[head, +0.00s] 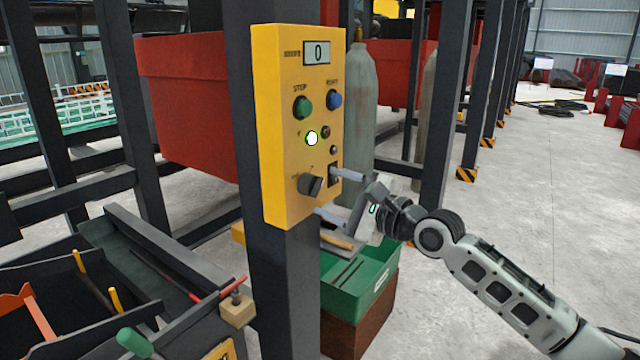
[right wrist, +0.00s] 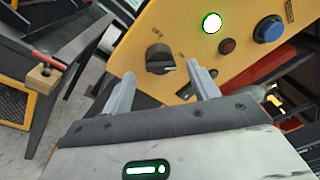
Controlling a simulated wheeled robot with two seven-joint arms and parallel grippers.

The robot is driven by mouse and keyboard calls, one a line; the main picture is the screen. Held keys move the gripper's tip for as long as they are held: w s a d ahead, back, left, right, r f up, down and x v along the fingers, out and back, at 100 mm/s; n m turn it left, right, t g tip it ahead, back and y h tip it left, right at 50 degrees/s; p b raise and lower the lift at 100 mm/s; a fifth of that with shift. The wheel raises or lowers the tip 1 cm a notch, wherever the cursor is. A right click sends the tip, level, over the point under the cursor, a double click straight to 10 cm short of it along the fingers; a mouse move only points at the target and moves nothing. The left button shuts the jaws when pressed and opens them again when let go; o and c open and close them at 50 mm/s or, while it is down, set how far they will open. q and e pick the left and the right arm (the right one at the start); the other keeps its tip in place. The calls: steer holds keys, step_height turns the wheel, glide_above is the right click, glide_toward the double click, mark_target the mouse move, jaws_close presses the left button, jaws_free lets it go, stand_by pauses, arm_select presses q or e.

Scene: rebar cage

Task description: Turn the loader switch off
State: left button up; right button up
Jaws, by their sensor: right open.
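The loader switch looks to be the black rotary knob (head: 311,184) low on the yellow control panel (head: 283,120); its labels are too small to read. The same knob (right wrist: 160,59) shows in the right wrist view, just beyond and between my fingertips. My right gripper (head: 340,194) is open and empty at the panel's lower right, its fingers pointing left toward the knob. In the right wrist view the right gripper (right wrist: 162,76) has its fingers apart, with no visible contact with the knob. My left gripper is not in view.
A green crate (head: 360,290) stands below right. Open floor lies at right.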

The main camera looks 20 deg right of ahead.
mark_target(319, 189)
steer(key=shift+x, duration=1.85)
steer(key=c, duration=0.9)
steer(key=shift+c, duration=0.2)
